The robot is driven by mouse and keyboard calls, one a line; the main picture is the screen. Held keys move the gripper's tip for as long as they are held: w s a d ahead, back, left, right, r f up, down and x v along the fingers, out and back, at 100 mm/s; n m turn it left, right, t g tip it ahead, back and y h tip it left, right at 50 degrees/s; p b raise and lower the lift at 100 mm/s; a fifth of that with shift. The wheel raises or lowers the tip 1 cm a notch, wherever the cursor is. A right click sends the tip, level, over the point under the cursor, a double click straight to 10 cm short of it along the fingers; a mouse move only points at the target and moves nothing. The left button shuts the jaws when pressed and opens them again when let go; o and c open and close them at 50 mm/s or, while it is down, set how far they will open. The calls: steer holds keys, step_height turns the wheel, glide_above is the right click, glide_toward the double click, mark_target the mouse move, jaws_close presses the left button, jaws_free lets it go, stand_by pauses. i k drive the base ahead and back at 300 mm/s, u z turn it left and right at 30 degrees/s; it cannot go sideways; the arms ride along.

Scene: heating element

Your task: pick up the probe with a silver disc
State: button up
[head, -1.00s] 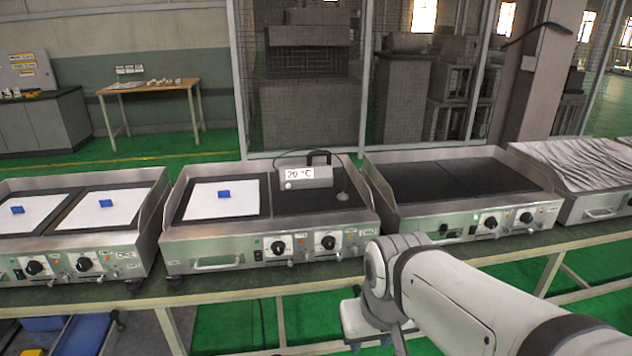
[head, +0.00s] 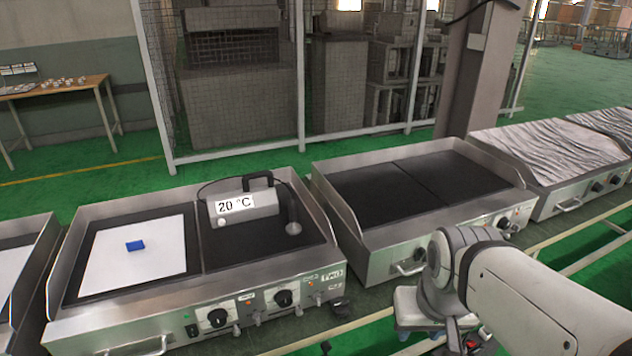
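The probe (head: 293,222) has a dark upright handle and a silver disc at its foot. The disc rests on the right dark plate of the middle heater (head: 140,322). A cable links it to a thermometer box (head: 243,207) reading 20 °C, which stands on the same heater and has a black carry handle. My arm reaches in from the lower right. My gripper (head: 468,343) is at the bottom edge, in front of the heaters and well apart from the probe. It is partly cut off and small, so its opening is unclear.
A white sheet (head: 112,262) with a blue block (head: 135,245) lies on the heater's left plate. A second heater (head: 380,265) with bare dark plates stands to the right, with raised metal side walls between. A further heater (head: 545,155) is covered in crinkled foil. Knobs line the front.

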mark_target(294, 228)
steer(key=u, duration=0.05)
steer(key=i, duration=1.05)
steer(key=u, duration=0.7)
steer(key=k, duration=0.75)
steer(key=u, duration=0.15)
steer(key=i, duration=0.8)
steer(key=z, duration=0.05)
